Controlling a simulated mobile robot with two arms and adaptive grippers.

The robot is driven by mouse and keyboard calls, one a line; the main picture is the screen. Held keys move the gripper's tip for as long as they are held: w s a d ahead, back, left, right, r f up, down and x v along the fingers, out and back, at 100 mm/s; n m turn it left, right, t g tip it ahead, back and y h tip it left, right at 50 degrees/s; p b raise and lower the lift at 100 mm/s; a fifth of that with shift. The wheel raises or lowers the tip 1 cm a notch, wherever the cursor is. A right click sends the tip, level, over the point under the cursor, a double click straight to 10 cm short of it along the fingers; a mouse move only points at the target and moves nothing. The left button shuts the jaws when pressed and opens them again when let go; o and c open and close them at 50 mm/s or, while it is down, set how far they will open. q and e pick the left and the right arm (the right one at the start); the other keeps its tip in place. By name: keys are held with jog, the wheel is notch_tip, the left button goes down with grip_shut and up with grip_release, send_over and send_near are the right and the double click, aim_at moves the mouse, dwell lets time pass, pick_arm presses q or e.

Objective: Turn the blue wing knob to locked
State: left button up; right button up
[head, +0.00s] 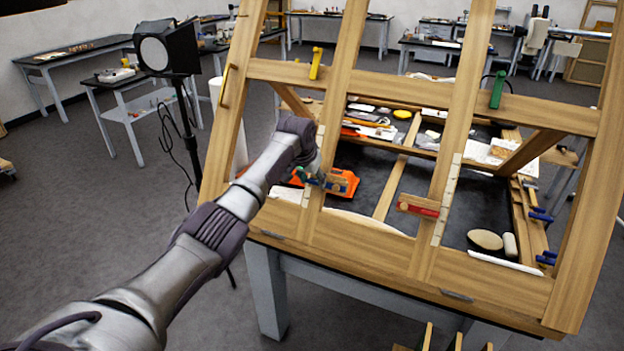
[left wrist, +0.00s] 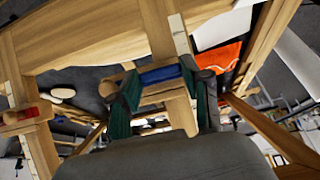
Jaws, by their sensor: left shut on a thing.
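The blue wing knob (head: 338,184) sits on a small wooden block on the left upright of the wooden easel frame (head: 365,238). In the left wrist view the blue knob (left wrist: 160,74) lies crosswise between my fingers. My left gripper (head: 318,178) reaches in from the left and is shut on the knob. In the left wrist view its green-padded fingers (left wrist: 160,95) stand on both sides of the knob. The fingers hide part of the knob in the head view, and I cannot read any lock marking. My right gripper is not in view.
A red knob (head: 420,209) sits on the upright to the right. A yellow knob (head: 316,63) and a green knob (head: 498,90) are on the upper rail. An orange tray (head: 342,181) lies behind the frame. A lamp on a stand (head: 166,48) is at left.

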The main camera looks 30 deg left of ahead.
pick_arm(q)
jog(key=o, duration=1.2)
jog(key=shift+c, duration=0.2)
jog(key=v, duration=1.2)
jog(key=shift+w, duration=0.1)
